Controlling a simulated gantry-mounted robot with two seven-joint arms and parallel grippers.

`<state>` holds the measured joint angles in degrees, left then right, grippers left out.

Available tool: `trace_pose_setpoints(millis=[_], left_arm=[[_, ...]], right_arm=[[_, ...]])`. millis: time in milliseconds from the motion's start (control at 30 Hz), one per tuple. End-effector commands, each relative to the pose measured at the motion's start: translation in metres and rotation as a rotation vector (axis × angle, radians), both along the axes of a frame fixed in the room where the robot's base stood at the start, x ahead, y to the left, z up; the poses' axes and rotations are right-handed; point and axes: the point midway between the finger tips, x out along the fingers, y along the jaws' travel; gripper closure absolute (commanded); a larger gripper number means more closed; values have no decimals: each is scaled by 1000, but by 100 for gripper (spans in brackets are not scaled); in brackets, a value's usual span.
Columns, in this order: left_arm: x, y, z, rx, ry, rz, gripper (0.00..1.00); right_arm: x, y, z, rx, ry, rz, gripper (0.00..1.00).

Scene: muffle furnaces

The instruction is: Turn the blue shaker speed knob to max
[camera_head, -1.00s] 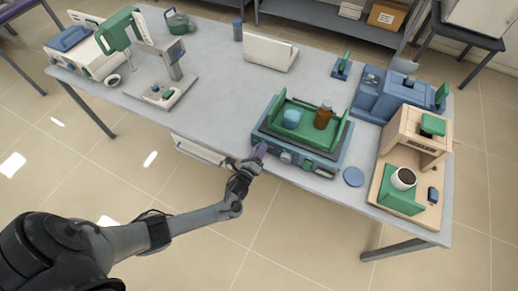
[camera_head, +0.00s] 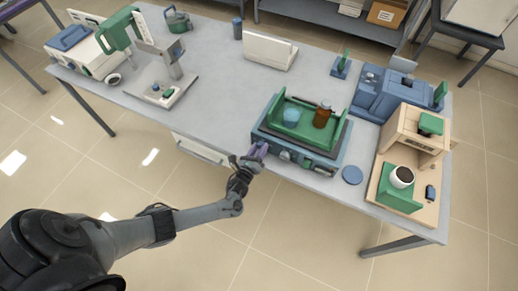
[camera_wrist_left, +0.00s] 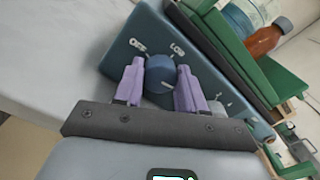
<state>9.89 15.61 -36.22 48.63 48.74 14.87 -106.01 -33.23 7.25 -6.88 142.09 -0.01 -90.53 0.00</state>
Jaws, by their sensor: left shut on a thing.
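The shaker (camera_head: 300,158) has a blue-grey base and a green tray on top, near the front edge of the table. Its blue round knob (camera_wrist_left: 161,74) shows in the left wrist view on the front panel, with white lettering that seems to read OFF and LOW beside it. My left gripper (camera_head: 256,154) is at the shaker's front left corner. In the left wrist view its purple fingers (camera_wrist_left: 161,86) stand on both sides of the knob and are shut on it. The fingers and the panel's angle hide part of the dial. My right gripper is not in view.
The shaker's green tray holds a blue-capped container (camera_head: 291,115) and a brown bottle (camera_head: 322,115). The table's middle (camera_head: 225,90) is clear.

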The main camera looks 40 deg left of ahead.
Motion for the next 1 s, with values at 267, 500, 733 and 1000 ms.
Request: trace_pose_setpoints(millis=[267,500,733,1000], left_arm=[[0,0,-1,0,2,0,36],[0,0,0,0,1,-1,35],[-11,-3,0,1,2,-1,35],[-54,-14,0,0,4,-1,35]], right_arm=[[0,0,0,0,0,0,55],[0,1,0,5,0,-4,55],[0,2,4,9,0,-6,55],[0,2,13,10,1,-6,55]])
